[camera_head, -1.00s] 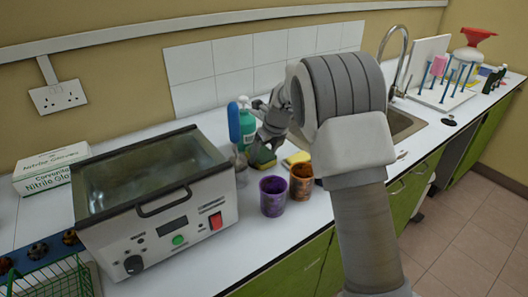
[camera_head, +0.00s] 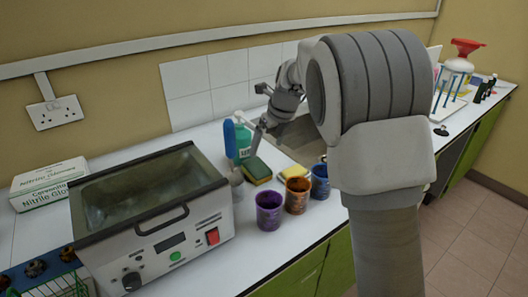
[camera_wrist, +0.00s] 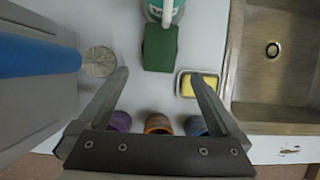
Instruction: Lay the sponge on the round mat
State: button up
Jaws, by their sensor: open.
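A green-and-yellow sponge (camera_head: 256,171) rests on the white counter in front of a green bottle (camera_head: 243,143), green side up. It also shows in the wrist view (camera_wrist: 160,48), beyond my fingertips. My gripper (camera_wrist: 160,76) is open and empty, with its fingers spread above the counter. In the head view my gripper (camera_head: 259,133) is above and behind the sponge, apart from it. A second, yellow sponge (camera_wrist: 200,85) sits in a small dish beside the right finger. A small dark disc (camera_head: 441,131) lies far right on the counter; I cannot tell whether it is the round mat.
Purple (camera_head: 269,210), orange (camera_head: 297,195) and blue (camera_head: 320,182) cups stand near the front edge. A blue-handled tool (camera_head: 230,138) stands left of the bottle, beside a water bath (camera_head: 150,215). The sink (camera_wrist: 275,60) is on the right.

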jog(key=shift+s+d+r, duration=0.15)
jog(key=shift+s+r, duration=0.1)
jog(key=shift+r, duration=0.35)
jog(key=s+d+r+n+t, duration=0.1)
jog(key=s+d+r+n, duration=0.2)
jog(key=s+r+n, duration=0.35)
jog(key=s+d+r+n, duration=0.3)
jog(key=s+n, duration=0.5)
jog(key=s, duration=0.4)
jog(key=s+d+f+n+h, duration=0.1)
jog(key=s+d+n, duration=0.1)
jog(key=s+n, duration=0.5)
jog(key=s+d+f+n+h, duration=0.1)
jog(key=s+d+f+n, duration=0.1)
jog(key=s+n, duration=0.5)
jog(key=s, duration=0.3)
jog(key=shift+s+d+f+n+t+h, duration=0.15)
jog(key=shift+n+t+h, duration=0.15)
jog(key=shift+n+t, duration=0.1)
notch_tip(320, 180, up, 7)
jog(key=p, duration=0.6)
jog(key=shift+p, duration=0.4)
